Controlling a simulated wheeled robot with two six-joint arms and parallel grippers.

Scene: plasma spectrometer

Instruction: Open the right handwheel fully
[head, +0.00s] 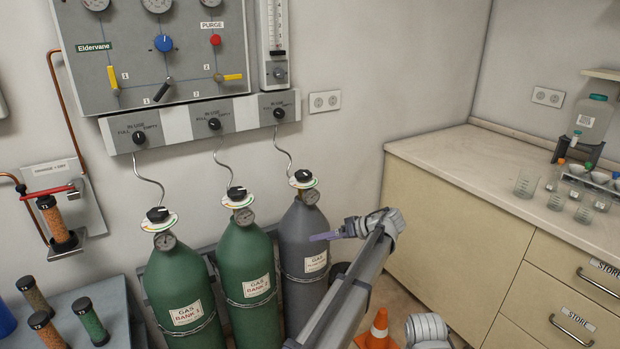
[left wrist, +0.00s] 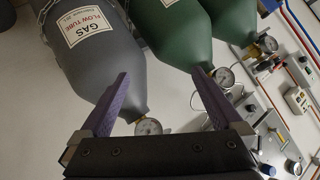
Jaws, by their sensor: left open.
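The right handwheel (head: 303,176) is a black knob on top of the grey gas cylinder (head: 305,245), above a white disc with coloured marks. My left gripper (head: 314,238) is in front of the cylinder's upper body, below and slightly right of the handwheel, apart from it. In the left wrist view its two purple fingers (left wrist: 160,80) are spread wide with nothing between them. The grey cylinder (left wrist: 95,55) and its gauge (left wrist: 148,127) show there upside down; I cannot make out the handwheel. My right gripper is not in view.
Two green cylinders (head: 182,290) (head: 250,265) with similar black handwheels stand left of the grey one. Thin hoses rise to a wall panel (head: 165,55). An orange cone (head: 379,328) stands on the floor. A beige counter (head: 470,170) with glassware is at right.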

